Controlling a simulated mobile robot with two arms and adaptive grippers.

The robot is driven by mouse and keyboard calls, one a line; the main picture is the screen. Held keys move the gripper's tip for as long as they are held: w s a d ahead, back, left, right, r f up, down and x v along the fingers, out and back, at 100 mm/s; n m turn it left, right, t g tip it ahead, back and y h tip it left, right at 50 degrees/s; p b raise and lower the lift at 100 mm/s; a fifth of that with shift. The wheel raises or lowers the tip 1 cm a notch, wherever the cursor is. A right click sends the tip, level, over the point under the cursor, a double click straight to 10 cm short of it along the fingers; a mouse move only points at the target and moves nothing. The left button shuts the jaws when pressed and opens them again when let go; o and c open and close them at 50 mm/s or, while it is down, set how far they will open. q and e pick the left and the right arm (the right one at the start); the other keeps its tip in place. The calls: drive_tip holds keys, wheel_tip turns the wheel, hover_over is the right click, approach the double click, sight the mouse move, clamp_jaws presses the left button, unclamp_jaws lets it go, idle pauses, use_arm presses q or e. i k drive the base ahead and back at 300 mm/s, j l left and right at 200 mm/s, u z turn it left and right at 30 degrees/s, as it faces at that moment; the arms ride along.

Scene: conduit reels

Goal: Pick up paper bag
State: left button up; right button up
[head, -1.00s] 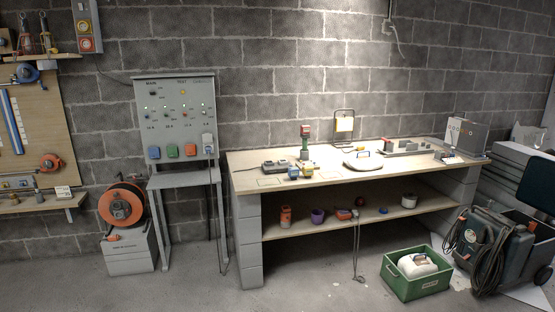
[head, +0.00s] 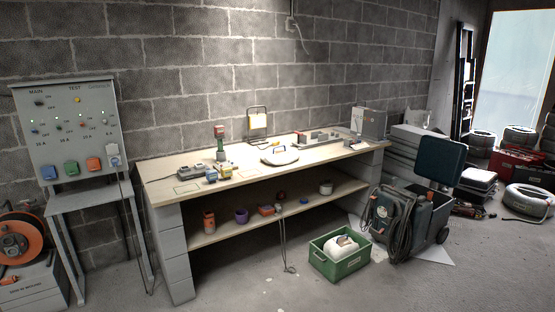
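I cannot make out a thing that is clearly a paper bag. A grey, box-like thing (head: 369,122) with a paler front stands upright at the far right end of the workbench (head: 165,168) in the head view. I cannot tell whether it is a bag or a case. Neither of my grippers is in view.
A green crate (head: 350,268) with a white container (head: 342,246) stands on the floor before the bench. A dark wheeled machine (head: 402,222) with cables is right of it. A cable reel (head: 20,243) and socket panel (head: 70,130) are at left. The front floor is clear.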

sight(276, 157)
drive_tip(key=i+u, duration=0.1)
drive_tip(key=i, duration=1.35)
drive_tip(key=i+l, duration=0.2)
drive_tip(key=i, duration=1.25)
drive_tip(key=j+u, duration=0.05)
